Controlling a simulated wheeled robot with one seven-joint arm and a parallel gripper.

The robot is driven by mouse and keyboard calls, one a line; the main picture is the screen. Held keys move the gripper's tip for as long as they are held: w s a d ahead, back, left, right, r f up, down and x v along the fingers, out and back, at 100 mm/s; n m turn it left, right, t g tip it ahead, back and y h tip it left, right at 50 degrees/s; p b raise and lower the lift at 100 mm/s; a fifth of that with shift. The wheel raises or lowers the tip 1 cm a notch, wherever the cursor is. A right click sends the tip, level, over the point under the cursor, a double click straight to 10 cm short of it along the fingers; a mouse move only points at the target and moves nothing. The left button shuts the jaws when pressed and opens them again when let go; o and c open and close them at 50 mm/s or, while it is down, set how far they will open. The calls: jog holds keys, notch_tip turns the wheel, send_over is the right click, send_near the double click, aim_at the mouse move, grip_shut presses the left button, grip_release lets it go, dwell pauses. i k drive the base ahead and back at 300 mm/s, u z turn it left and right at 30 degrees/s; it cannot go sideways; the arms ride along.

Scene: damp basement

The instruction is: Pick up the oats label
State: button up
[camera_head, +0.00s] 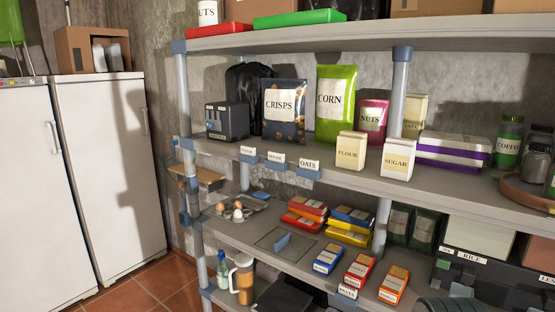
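The oats label (309,163) is a small white card reading OATS. It sits at the front edge of the upper-middle shelf (330,180), in or against a small blue holder (308,173). It is the rightmost of three similar cards there, and its face is turned toward the camera. My gripper is not in view.
Two more cards (276,157) (248,150) stand left of the oats label. A flour packet (350,150) and sugar packet (398,158) stand to its right. Crisps (284,112) and corn (335,105) bags stand behind. A shelf post (184,110) and white fridges (112,170) are left.

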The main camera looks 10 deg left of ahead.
aim_at(309, 164)
jog(key=u, duration=1.7)
jog(key=i, duration=2.9)
jog(key=z, duration=3.9)
